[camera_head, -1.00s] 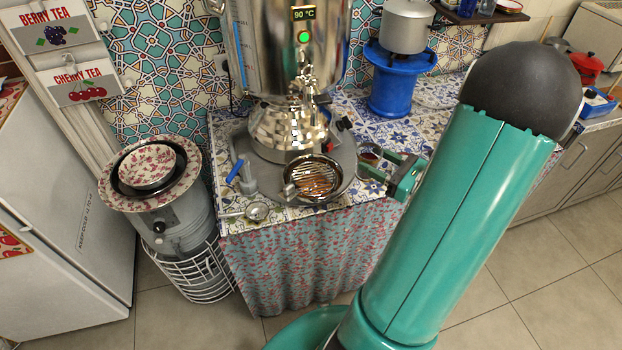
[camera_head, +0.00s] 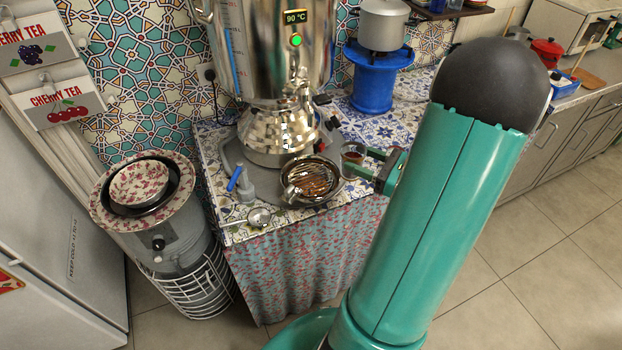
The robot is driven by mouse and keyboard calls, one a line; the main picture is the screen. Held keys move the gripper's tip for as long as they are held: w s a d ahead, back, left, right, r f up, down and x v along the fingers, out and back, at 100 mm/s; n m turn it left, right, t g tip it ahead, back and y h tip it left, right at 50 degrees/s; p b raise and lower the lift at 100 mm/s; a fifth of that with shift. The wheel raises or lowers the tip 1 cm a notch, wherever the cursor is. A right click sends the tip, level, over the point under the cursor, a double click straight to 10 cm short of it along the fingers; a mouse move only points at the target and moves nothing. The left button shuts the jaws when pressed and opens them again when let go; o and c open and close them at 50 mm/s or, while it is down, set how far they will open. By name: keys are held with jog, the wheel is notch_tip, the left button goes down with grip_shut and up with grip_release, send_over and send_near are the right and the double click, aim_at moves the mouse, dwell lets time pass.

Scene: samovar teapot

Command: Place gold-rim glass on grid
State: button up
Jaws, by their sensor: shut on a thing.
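My gripper (camera_head: 368,164) is shut on the glass (camera_head: 353,155), at the right of the samovar's base. The glass is small and clear with dark red-brown liquid in it. It looks upright, and its gold rim is too small to make out clearly. The grid (camera_head: 318,183) is a slotted metal cover over a round bowl in front of the samovar, just left of the glass. A teapot or strainer-like metal piece partly covers the grid's left side. I cannot tell whether the glass touches the bowl's edge.
The steel samovar (camera_head: 272,60) stands behind the grid, its display at 90 °C. A blue-handled tap (camera_head: 238,181) and a small metal strainer (camera_head: 259,217) are at left. A blue stand (camera_head: 374,88) bears a grey pot (camera_head: 384,24). The counter's front edge is close.

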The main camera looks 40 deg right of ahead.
jog(key=shift+w+a+f, duration=0.1)
jog(key=shift+w+a, duration=0.1)
jog(key=shift+w, duration=0.2)
jog(key=w+f, duration=0.3)
jog(key=w, duration=0.1)
jog(key=w+f, duration=0.3)
jog(key=w, duration=0.1)
jog(key=w+f, duration=0.3)
jog(key=w, duration=0.2)
jog(key=shift+f, duration=0.25)
jog(key=shift+w+f, duration=0.15)
jog(key=shift+f, duration=1.5)
jog(key=shift+f, duration=0.15)
jog(key=o, duration=1.1)
